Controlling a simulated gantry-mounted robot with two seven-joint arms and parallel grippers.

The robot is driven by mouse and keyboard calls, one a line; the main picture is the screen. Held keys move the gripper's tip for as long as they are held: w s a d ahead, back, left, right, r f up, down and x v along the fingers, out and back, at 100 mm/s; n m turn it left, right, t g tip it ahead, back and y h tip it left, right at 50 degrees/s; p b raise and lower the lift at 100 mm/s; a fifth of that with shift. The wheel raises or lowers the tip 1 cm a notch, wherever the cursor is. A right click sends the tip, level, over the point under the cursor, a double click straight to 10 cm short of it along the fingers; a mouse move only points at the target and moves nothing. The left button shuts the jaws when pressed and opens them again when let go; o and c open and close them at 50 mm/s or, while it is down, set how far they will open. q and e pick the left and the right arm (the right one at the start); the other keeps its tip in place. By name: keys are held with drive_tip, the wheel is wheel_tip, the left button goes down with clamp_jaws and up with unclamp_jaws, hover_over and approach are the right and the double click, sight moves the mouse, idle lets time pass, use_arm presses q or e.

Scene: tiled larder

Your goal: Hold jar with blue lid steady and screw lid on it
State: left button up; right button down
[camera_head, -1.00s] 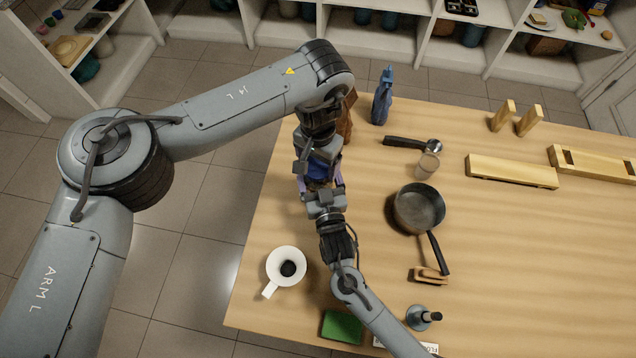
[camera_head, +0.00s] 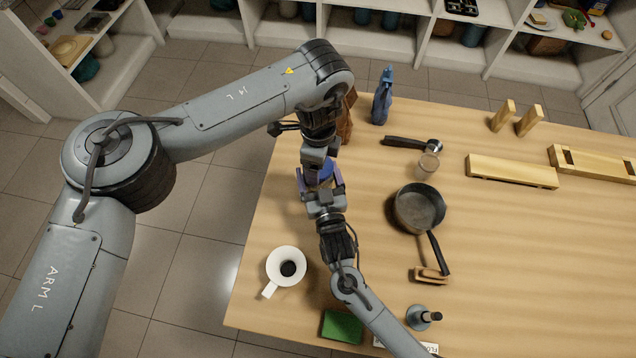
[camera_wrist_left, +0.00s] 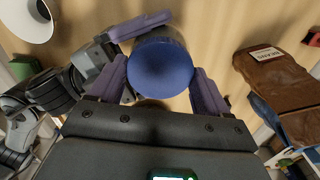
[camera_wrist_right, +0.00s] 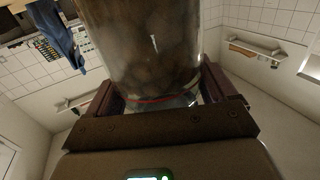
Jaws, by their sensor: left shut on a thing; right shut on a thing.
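The glass jar (camera_wrist_right: 150,45) with dark contents fills the top of the right wrist view, between the fingers of my right gripper (camera_wrist_right: 165,92), which is shut on it. The blue lid (camera_wrist_left: 160,66) shows from above in the left wrist view, over the jar's end. My left gripper (camera_wrist_left: 162,88) is shut on the lid, one finger on each side. In the head view the blue lid (camera_head: 322,171) shows between the two wrists near the table's left edge, and the arms hide most of the jar. Whether the lid's thread is engaged cannot be seen.
A brown bag (camera_wrist_left: 275,80) and blue spray bottle (camera_head: 382,97) stand behind the grippers. A white cone (camera_head: 286,265) and green block (camera_head: 343,327) are in front.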

use_arm(q)
drive_tip(key=m, duration=1)
drive_tip(key=shift+w+m, duration=0.1)
drive_tip(key=shift+m, duration=0.3)
drive_tip(key=o, duration=1.1)
drive_tip(key=shift+r, duration=2.25)
drive_tip(key=shift+c, duration=0.2)
